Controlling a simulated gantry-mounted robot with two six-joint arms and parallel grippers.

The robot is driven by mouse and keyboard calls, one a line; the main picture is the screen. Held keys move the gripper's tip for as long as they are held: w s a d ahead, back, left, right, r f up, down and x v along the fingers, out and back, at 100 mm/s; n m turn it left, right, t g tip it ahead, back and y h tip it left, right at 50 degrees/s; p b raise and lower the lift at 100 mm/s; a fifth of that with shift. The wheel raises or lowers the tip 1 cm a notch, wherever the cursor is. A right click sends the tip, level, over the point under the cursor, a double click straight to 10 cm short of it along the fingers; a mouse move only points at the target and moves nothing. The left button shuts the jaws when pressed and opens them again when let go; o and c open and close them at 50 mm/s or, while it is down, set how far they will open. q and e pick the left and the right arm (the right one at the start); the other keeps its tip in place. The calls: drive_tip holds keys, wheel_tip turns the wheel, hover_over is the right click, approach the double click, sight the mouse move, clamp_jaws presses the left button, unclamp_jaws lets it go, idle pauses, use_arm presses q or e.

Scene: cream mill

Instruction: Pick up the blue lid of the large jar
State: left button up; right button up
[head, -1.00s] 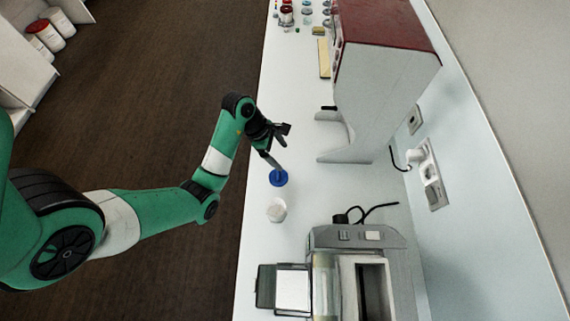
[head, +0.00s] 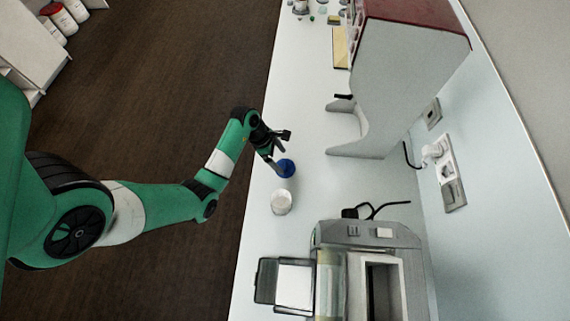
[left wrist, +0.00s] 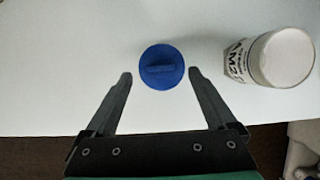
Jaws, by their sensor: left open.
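The blue lid (head: 286,168) lies on the white counter in the head view, with a raised bar across its top in the left wrist view (left wrist: 161,67). The large white jar (head: 281,202) stands upright and lidless beside it, to the right of the lid in the left wrist view (left wrist: 282,58). My left gripper (head: 279,155) is open at the lid. In the left wrist view its fingertips (left wrist: 160,75) show on either side of the lid, with a gap to each side. My right gripper is not in view.
A grey machine (head: 370,240) with a black cable stands on the counter at the near end. A large grey and red cabinet-like machine (head: 405,85) stands farther back. Small jars (head: 301,8) and a yellow block (head: 340,48) lie at the far end. Sockets (head: 445,165) are on the wall.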

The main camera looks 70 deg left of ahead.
sight(285, 165)
use_arm(q)
drive_tip(key=x, duration=0.3)
drive_tip(key=shift+d+f+b, duration=0.1)
drive_tip(key=shift+f+b, duration=0.15)
drive_tip(key=shift+b, duration=0.1)
drive_tip(key=c, duration=1.4)
